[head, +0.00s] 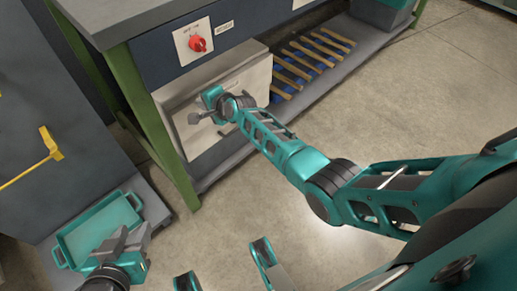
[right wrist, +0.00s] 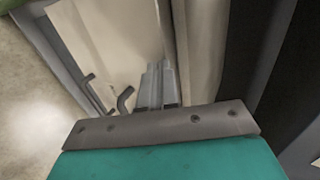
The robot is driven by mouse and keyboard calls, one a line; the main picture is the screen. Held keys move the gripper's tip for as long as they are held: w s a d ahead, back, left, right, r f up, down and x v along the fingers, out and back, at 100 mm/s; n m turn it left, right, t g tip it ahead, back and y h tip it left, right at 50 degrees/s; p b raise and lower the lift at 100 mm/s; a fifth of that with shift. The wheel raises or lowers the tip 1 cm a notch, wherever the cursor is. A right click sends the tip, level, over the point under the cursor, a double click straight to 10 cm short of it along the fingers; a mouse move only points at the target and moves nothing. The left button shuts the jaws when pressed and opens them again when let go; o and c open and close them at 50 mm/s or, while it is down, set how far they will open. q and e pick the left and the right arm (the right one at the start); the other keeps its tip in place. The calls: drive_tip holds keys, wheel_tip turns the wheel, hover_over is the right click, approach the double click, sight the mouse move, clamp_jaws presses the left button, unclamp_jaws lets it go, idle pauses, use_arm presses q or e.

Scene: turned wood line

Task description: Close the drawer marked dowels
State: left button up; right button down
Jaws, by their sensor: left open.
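A beige front panel (head: 240,85) with a dark handle is set under the bench top in the head view. I cannot read a dowels mark on it, and I cannot tell how far it stands out. My right gripper (head: 196,117) is at this panel, its fingers close together with nothing seen between them. In the right wrist view the fingers (right wrist: 157,82) are beside the dark bent handle (right wrist: 125,98), in front of the pale panel (right wrist: 110,45). Whether they touch the panel is unclear. My left gripper (head: 127,241) is open at the lower left, above a teal tray.
The teal tray (head: 78,240) lies at the lower left beside a dark cabinet (head: 40,120) with a yellow handle (head: 48,145). A red switch (head: 198,43) sits on the bench's dark panel. Wooden rods (head: 295,68) lie on the low shelf. The floor at right is clear.

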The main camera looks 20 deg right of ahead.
use_arm(q)
drive_tip(key=shift+w+d+r, duration=0.1)
drive_tip(key=shift+w, duration=0.15)
use_arm(e)
drive_tip(key=shift+w+a+r, duration=0.15)
drive_tip(key=shift+w, duration=0.2)
drive_tip(key=shift+w+a+r, duration=0.1)
drive_tip(key=shift+w, duration=0.25)
